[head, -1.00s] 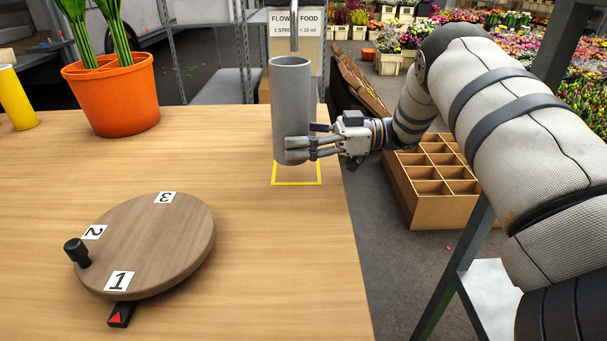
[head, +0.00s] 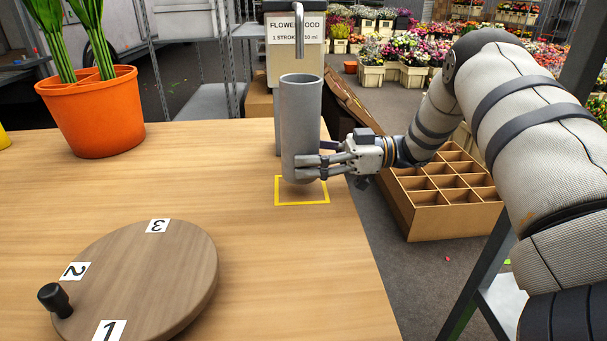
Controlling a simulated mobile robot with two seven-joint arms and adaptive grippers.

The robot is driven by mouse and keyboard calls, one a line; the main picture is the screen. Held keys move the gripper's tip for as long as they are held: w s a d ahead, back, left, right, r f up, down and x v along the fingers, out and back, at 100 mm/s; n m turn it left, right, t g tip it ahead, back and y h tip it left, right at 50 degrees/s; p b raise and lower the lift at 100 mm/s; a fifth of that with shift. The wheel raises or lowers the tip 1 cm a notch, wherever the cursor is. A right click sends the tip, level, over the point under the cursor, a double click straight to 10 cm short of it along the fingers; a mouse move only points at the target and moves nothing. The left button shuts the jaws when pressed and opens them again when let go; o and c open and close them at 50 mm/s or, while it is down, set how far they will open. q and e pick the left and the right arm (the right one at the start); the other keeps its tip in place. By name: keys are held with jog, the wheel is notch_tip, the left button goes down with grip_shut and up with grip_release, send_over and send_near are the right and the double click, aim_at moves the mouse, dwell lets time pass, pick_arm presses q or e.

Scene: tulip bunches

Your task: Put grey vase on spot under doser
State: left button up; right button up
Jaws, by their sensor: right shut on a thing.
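The grey vase (head: 300,112) is a tall upright cylinder at the far right part of the table. My right gripper (head: 312,165) is shut on its lower part from the right side. The spot is a yellow square outline (head: 302,203) on the table. The vase's base appears over the back part of this outline; I cannot tell whether it touches the table. The doser (head: 295,52) stands behind, with a curved metal spout above the vase and a "FLOWER FOOD" label. My left gripper is not in view.
A round wooden turntable (head: 150,265) with labels 1, 2 and 3 and a black knob sits at the front left. An orange pot (head: 100,115) with green stems stands at the back left. A divided cardboard box (head: 440,222) is on the floor right of the table.

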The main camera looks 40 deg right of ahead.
jog(key=shift+f+b, duration=0.4)
jog(key=shift+f, duration=1.25)
jog(key=o, duration=1.2)
jog(key=shift+r, duration=0.1)
jog(key=shift+s+d+r, duration=0.1)
jog(key=shift+d+r, duration=0.05)
jog(key=shift+d, duration=0.05)
jog(key=v, duration=1.1)
jog(key=shift+s+d, duration=0.2)
